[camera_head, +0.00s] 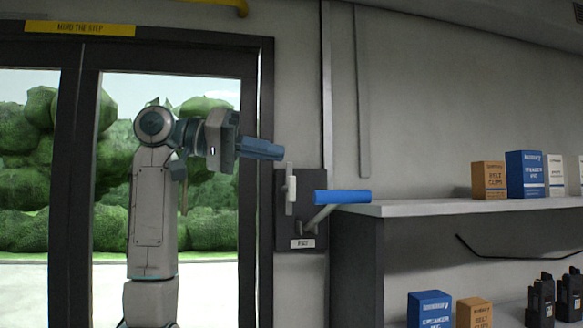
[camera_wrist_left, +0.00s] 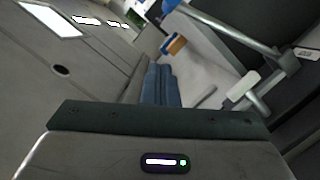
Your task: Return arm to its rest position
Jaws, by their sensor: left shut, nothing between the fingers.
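My left arm stands upright in front of the glass door in the head view, with its forearm bent to the right. My left gripper (camera_head: 280,151) points right, is shut and holds nothing. Its blue-grey fingers also show together in the left wrist view (camera_wrist_left: 160,86). In the head view it is above and left of a lever with a blue handle (camera_head: 342,197), mounted on a dark wall panel (camera_head: 308,236). The same blue handle shows at the top of the left wrist view (camera_wrist_left: 171,5). The right gripper is in neither view.
A grey shelf (camera_head: 440,207) right of the panel holds an orange box (camera_head: 488,180), a blue box (camera_head: 525,174) and white boxes. More boxes and black radios (camera_head: 541,300) stand below. The dark door frame (camera_head: 256,90) is close behind my left gripper.

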